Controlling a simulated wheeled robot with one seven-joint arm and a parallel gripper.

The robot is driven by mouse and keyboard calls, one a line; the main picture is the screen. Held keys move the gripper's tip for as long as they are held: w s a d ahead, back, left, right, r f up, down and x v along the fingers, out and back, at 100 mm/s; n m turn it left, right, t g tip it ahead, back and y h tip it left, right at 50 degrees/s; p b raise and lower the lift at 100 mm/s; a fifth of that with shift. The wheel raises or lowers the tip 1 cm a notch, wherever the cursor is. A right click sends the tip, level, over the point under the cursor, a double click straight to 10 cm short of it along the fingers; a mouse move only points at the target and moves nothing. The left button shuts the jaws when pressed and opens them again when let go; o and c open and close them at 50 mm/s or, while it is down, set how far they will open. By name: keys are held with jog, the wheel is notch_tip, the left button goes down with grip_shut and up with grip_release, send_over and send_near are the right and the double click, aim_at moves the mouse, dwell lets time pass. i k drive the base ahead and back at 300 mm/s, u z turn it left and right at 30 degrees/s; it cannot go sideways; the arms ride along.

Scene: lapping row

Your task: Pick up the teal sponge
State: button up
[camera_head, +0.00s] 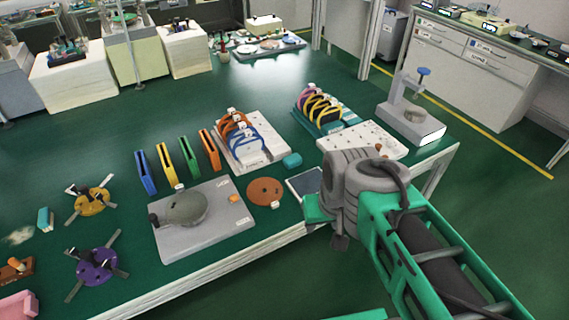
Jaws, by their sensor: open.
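A small teal block (292,160), which looks like the teal sponge, lies on the green bench top. It is just right of the white rack base with the orange and blue rings. A second teal piece (45,219) with a paler side stands at the far left of the bench; I cannot tell if it is also a sponge. My gripper (340,241) shows only in part below my grey wrist, near the bench's front edge. It is open and apart from both teal pieces; its fingertips are mostly hidden.
A grey plate with a round dish (184,208) and a brown disc (265,191) lie left of my wrist. Ring racks (323,106), a perforated white plate (368,141) and a grey stand (412,125) lie behind it.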

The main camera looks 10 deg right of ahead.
aim_at(294, 160)
jog(key=z, duration=0.15)
jog(key=i, duration=0.85)
jog(key=u, duration=2.3)
